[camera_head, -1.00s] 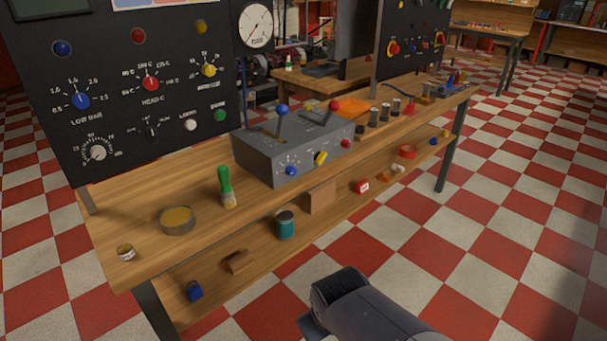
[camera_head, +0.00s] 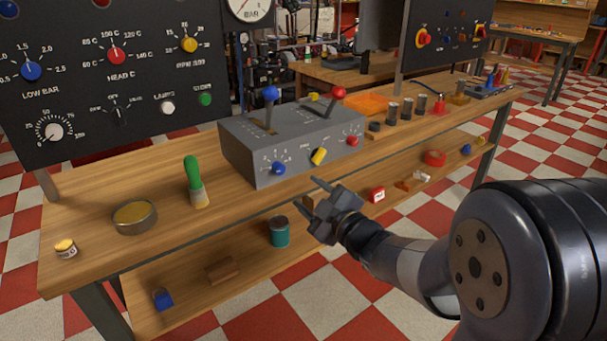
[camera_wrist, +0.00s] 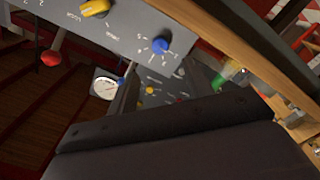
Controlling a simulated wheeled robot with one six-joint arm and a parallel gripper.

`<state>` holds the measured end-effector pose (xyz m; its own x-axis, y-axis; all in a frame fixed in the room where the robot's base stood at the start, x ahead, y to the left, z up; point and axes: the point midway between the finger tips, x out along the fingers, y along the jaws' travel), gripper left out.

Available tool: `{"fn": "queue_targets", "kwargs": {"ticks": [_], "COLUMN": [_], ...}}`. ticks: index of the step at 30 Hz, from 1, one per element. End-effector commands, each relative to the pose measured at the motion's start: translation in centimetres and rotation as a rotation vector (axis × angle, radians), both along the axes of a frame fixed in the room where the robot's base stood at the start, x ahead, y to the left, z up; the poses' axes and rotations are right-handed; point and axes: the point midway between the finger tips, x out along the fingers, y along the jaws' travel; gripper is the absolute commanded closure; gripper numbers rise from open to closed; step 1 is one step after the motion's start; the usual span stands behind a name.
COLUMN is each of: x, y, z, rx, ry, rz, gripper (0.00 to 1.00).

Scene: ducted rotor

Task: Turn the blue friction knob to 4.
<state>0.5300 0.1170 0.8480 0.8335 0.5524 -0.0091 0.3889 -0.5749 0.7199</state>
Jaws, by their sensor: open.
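The blue knob (camera_head: 278,169) is on the front face of the grey control box (camera_head: 240,157), at the left, with a printed scale around it. In the wrist view the blue knob (camera_wrist: 160,45) shows near the top, on the tilted grey panel. My gripper (camera_head: 315,192) is open and empty, in front of the box, to the right of and a little below the blue knob. It is apart from the knob. In the wrist view dark gripper parts fill the lower part of the picture.
Blue (camera_head: 270,93) and red (camera_head: 338,92) levers stand on top. A green-handled brush (camera_head: 195,182) and a tin (camera_head: 134,217) are to the left. A teal can (camera_head: 279,232) is on the lower shelf.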

Motion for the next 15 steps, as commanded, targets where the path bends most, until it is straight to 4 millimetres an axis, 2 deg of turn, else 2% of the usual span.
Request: {"fn": "queue_targets", "kwargs": {"ticks": [5, 15], "x": [1.1, 6.3], "y": [1.0, 4.5], "z": [0.0, 0.0], "rx": [0.002, 0.001], "ry": [-0.011, -0.011], "rz": [0.014, 0.012], "gripper": [0.51, 0.51]}}
